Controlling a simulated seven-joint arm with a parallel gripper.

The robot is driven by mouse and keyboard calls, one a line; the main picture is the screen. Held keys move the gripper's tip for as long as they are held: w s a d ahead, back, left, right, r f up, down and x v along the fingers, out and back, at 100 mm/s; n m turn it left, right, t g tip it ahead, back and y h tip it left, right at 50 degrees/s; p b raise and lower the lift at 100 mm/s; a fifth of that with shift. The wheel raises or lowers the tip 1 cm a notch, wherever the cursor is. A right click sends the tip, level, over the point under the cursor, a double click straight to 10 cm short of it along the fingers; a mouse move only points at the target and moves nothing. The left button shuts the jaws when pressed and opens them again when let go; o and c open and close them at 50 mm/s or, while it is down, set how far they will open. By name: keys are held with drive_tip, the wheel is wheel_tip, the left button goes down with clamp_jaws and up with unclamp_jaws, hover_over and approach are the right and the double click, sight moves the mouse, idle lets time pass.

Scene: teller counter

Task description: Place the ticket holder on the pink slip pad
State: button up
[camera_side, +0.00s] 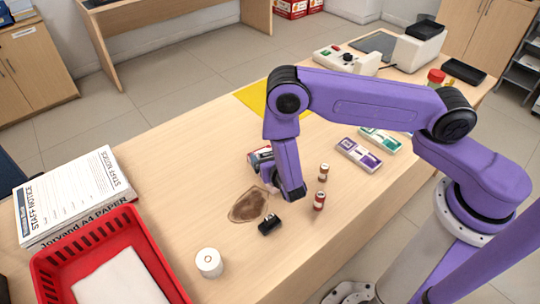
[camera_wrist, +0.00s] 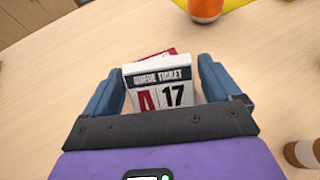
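The ticket holder (camera_wrist: 160,85) shows a white card marked "QUEUE TICKET" with a red "A" and "17" in the wrist view. My gripper (camera_wrist: 163,72) has its fingers spread around it, one on each side. The gaps look very narrow, and I cannot tell whether the fingers touch it. A red edge shows just behind the card. In the side view my gripper (camera_side: 272,185) points down low over the counter and largely hides what is between its fingers. I cannot make out a pink slip pad for sure in either view.
A brown stain-like patch (camera_side: 248,206), a black small item (camera_side: 269,225) and a white roll (camera_side: 208,262) lie nearby. A red tray (camera_side: 150,262) and paper stack (camera_side: 75,195) stand left. Small cylinders (camera_side: 320,200) stand right. An orange container (camera_wrist: 206,8) stands beyond the ticket.

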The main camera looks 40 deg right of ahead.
idle(0.3)
drive_tip(key=shift+s+a+r, duration=0.1)
drive_tip(key=shift+r, duration=0.1)
drive_tip(key=v, duration=1.2)
drive_tip(key=s+d+r+m+g+h, duration=0.35)
drive_tip(key=d+r+m+g, duration=0.25)
drive_tip(key=d+r+m, duration=0.45)
drive_tip(key=s+r+m+g+y, duration=0.3)
drive_tip(key=s+r+m+y, duration=0.1)
drive_tip(key=s, duration=0.4)
drive_tip(key=s+d+r+m+g+y, duration=0.1)
drive_tip(key=s+r+m+g+y, duration=0.2)
drive_tip(key=s, duration=0.6)
wheel_tip(320, 180, up, 3)
drive_tip(key=shift+s+r+m+y, duration=0.2)
drive_tip(key=shift+m+y, duration=0.55)
drive_tip(key=shift+y, duration=0.2)
